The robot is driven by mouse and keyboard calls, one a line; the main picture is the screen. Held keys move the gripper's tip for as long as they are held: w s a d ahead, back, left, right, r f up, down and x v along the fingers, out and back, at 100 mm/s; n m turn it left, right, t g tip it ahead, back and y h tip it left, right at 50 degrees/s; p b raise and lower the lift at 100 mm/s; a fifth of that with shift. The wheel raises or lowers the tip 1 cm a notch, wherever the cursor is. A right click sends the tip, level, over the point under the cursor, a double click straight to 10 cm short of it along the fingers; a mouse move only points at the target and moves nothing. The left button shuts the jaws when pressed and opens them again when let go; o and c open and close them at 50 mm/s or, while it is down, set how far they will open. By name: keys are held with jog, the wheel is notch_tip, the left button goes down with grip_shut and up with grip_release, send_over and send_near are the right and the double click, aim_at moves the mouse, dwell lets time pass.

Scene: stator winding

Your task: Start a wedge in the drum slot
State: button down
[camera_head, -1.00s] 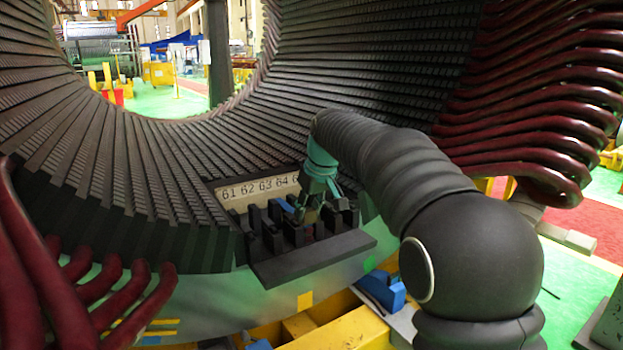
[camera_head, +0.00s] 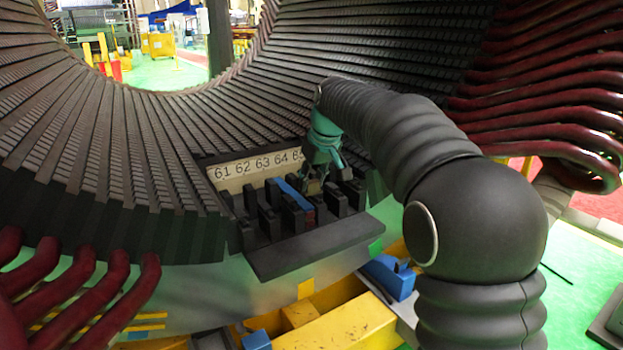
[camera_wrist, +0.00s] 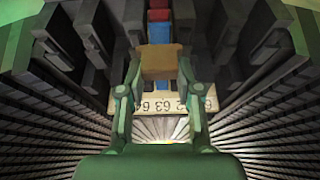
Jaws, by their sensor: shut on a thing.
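The drum (camera_head: 130,165) curves across the head view, lined with dark ridged slots. My gripper (camera_head: 314,186) is just right of this bar. In the wrist view its fingers (camera_wrist: 160,75) are shut on a tan block (camera_wrist: 160,62). Whether this is the wedge, or touches the bar, I cannot tell.
A dark ledge (camera_head: 310,248) juts out below the blocks. Dark red coil ends stand at right (camera_head: 545,130) and lower left (camera_head: 100,290). A yellow frame (camera_head: 345,325) and a blue clamp-like part (camera_head: 388,277) lie below. Dark blocks flank my fingers closely.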

aim_at(309, 194)
jog(key=shift+f+b, duration=1.65)
jog(key=shift+f, duration=0.75)
jog(key=shift+w+a+p, duration=0.3)
jog(key=shift+w+p, duration=0.1)
jog(key=shift+p, duration=0.2)
jog(key=c, duration=0.7)
grip_release()
